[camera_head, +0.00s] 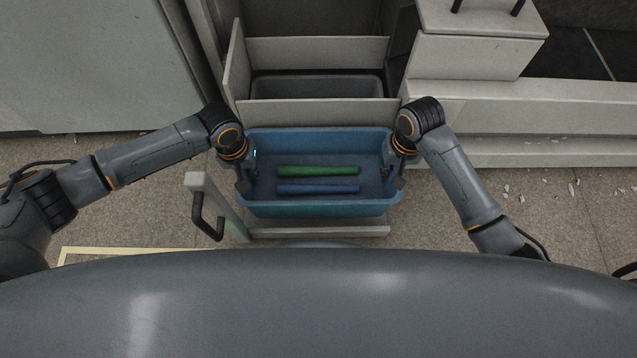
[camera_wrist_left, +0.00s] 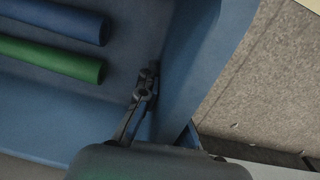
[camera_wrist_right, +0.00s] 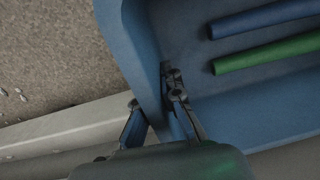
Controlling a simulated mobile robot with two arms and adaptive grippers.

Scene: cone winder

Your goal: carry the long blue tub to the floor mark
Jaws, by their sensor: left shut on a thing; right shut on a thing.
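The long blue tub (camera_head: 320,209) sits at the middle of the head view, in front of the open machine compartment. A green tube (camera_head: 318,171) and a blue tube (camera_head: 318,189) lie side by side in it. My left gripper (camera_head: 243,178) is shut on the tub's left end wall; the left wrist view shows its fingers (camera_wrist_left: 150,105) at that wall (camera_wrist_left: 205,60). My right gripper (camera_head: 398,175) is shut on the right end wall; the right wrist view shows its fingers (camera_wrist_right: 155,105) on either side of that wall (camera_wrist_right: 135,60). The floor mark (camera_head: 85,250), a pale yellow outline, shows partly at lower left.
A pale panel with a dark handle (camera_head: 208,218) stands close to the tub's left front. A light ledge (camera_head: 320,230) shows just below the tub. Machine walls (camera_head: 320,112) stand behind it. Pale scraps (camera_head: 508,190) lie on the floor at right. Open floor (camera_head: 120,215) shows at left.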

